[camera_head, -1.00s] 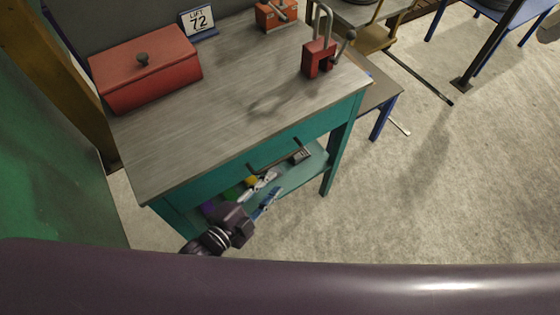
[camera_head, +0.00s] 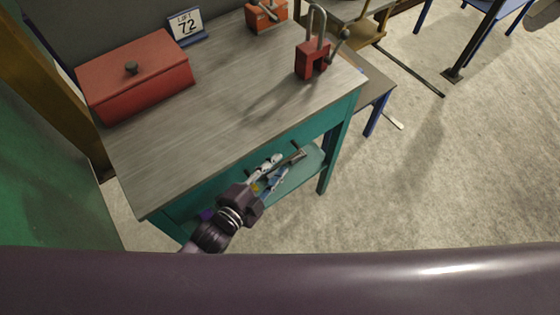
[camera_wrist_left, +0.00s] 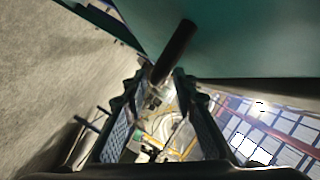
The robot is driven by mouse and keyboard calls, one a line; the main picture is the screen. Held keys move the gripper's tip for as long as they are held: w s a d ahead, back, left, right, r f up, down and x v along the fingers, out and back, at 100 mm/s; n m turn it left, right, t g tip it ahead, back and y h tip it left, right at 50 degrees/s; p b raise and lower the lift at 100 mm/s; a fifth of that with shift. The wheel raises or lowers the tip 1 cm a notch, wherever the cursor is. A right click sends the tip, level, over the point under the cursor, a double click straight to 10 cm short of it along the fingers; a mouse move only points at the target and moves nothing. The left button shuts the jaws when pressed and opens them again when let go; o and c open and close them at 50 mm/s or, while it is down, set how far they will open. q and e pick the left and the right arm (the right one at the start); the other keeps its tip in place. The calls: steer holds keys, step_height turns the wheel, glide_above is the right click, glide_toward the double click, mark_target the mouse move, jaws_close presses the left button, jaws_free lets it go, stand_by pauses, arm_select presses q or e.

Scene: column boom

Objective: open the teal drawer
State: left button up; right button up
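The teal drawer (camera_head: 325,122) is in the front of a teal workbench, under its grey top. Its front looks flush with the bench. Its dark bar handle (camera_head: 298,152) is partly hidden by my left gripper (camera_head: 270,170) in the head view. In the left wrist view the handle (camera_wrist_left: 175,52) sticks out from the teal drawer front (camera_wrist_left: 245,40), and its near end lies at the gap between the fingertips. My left gripper (camera_wrist_left: 158,88) is open there, with its fingers on either side of the gap. I cannot tell whether they touch the handle. My right gripper is not in view.
On the benchtop (camera_head: 215,115) are a red lidded box (camera_head: 135,75), a red padlock-shaped object (camera_head: 312,60), an orange block (camera_head: 266,15) and a "LIFT 72" sign (camera_head: 186,25). A lower shelf (camera_head: 310,165) is under the drawer.

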arm_select(q)
steer(key=shift+x, duration=1.05)
steer(key=shift+c, duration=0.2)
jaws_close()
